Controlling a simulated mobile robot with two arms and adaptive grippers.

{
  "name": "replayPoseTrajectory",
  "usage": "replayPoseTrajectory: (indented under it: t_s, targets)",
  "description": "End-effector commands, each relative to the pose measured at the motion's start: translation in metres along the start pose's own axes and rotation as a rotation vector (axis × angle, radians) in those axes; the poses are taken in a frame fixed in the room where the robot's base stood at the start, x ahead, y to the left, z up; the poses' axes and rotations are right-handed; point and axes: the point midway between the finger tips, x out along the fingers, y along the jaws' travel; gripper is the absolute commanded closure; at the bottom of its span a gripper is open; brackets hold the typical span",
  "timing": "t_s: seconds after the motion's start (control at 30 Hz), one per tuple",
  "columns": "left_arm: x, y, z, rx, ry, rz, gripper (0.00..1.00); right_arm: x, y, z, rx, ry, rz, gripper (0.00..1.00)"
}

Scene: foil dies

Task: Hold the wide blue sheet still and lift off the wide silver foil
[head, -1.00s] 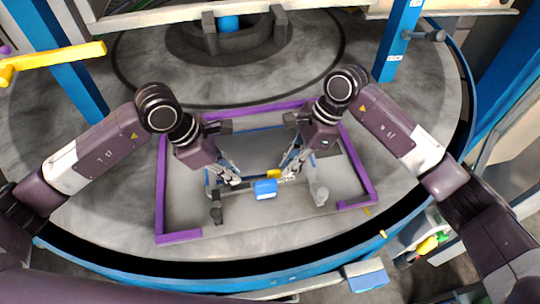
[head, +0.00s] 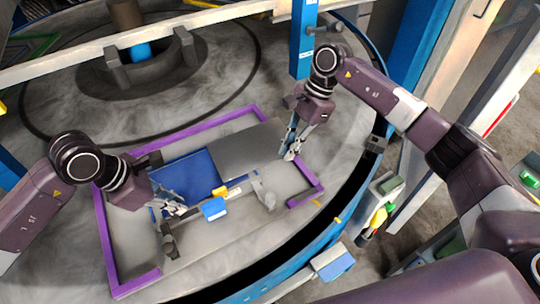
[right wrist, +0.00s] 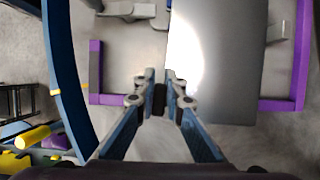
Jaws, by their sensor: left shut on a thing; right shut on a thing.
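The wide blue sheet (head: 203,170) lies flat inside the purple frame, its left part bare in the head view. The wide silver foil (head: 238,152) is a grey sheet shifted to the right of it, overlapping the blue sheet's right side. My left gripper (head: 177,209) is shut at the blue sheet's near left edge. My right gripper (head: 290,156) is shut on the foil's right edge. In the right wrist view the foil (right wrist: 225,75) extends right from the fingertips (right wrist: 160,82), with a bright glare. How high the foil is above the bed is hard to tell.
A purple frame (head: 106,237) surrounds the work area on the round grey table. Small grey clamps and a blue block (head: 214,209) with a yellow piece (head: 220,191) stand at the near edge. A blue post (head: 303,40) rises behind my right arm.

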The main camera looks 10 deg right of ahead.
Motion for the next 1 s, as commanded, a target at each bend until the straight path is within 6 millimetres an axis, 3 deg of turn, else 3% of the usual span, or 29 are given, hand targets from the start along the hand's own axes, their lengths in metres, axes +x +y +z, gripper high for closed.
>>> replayPoseTrajectory:
  t_s: [0.17, 1.0]
  targets:
    - [0.0, 0.0, 0.001, 0.001, -0.002, -0.001, 1.0, -0.014, -0.001, -0.006, -0.002, -0.001, -0.003, 1.0]
    - [0.0, 0.0, 0.001, 0.001, -0.002, 0.0, 1.0, -0.069, 0.0, 0.017, -0.001, -0.001, -0.001, 1.0]
